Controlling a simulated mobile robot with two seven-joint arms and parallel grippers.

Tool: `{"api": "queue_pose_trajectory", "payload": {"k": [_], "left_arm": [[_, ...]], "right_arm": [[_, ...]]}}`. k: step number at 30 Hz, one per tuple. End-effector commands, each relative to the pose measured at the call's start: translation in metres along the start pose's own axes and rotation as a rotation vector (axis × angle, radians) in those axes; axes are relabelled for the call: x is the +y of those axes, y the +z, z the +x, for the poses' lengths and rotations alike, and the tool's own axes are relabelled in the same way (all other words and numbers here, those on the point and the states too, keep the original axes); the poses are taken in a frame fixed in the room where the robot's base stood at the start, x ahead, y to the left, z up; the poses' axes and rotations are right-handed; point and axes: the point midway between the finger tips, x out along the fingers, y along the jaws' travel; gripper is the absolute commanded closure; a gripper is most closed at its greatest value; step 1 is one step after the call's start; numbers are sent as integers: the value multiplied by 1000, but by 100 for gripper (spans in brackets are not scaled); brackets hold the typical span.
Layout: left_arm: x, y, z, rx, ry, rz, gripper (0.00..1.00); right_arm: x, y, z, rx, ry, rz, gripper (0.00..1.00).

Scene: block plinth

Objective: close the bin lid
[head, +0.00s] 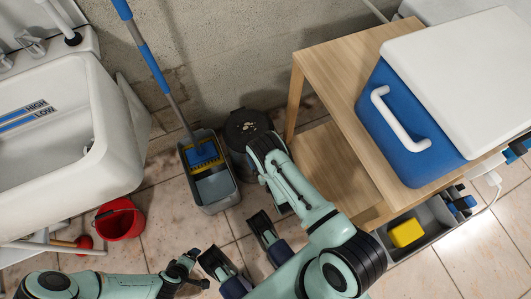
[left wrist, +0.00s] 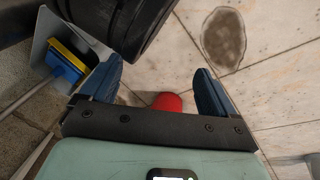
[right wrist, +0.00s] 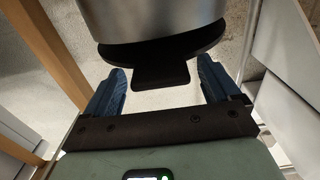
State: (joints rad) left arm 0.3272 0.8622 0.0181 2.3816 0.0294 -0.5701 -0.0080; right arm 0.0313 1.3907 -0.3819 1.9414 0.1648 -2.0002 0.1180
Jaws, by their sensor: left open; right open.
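The bin (head: 240,122) stands on the floor against the wall in the head view. Pale scraps show inside its dark round top, so it looks open; I cannot make out the raised lid clearly. My right arm covers part of its front. In the right wrist view the steel bin body (right wrist: 150,16) fills the top, with a black edge and a flat black tab (right wrist: 160,76). My right gripper (right wrist: 162,68) is open, its fingers either side of the tab; contact cannot be told. My left gripper (left wrist: 158,66) is open and empty, away from the bin.
A grey mop bucket (head: 212,190) stands left of the bin, with a red bucket (head: 120,226) and a white sink (head: 75,120) further left. A wooden table (head: 330,70) with a blue cooler (head: 400,150) is at right. Some tiled floor is free.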

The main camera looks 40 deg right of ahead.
Motion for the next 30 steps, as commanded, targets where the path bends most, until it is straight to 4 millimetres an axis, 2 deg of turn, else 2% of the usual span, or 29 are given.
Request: {"api": "queue_pose_trajectory", "payload": {"k": [9, 15, 22, 30], "left_arm": [[28, 39, -62, -114, 34, 29, 11], [34, 73, -90, -223, 37, 39, 11], [35, 86, -104, -268, 35, 41, 11], [35, 90, -106, -280, 34, 42, 11]], "right_arm": [[-2, -8, -24, 1, -7, 0, 11], [-2, -5, -49, -1, -7, -1, 11], [-1, -2, -69, -3, -3, 1, 11], [0, -1, -73, -2, -1, 1, 11]]}}
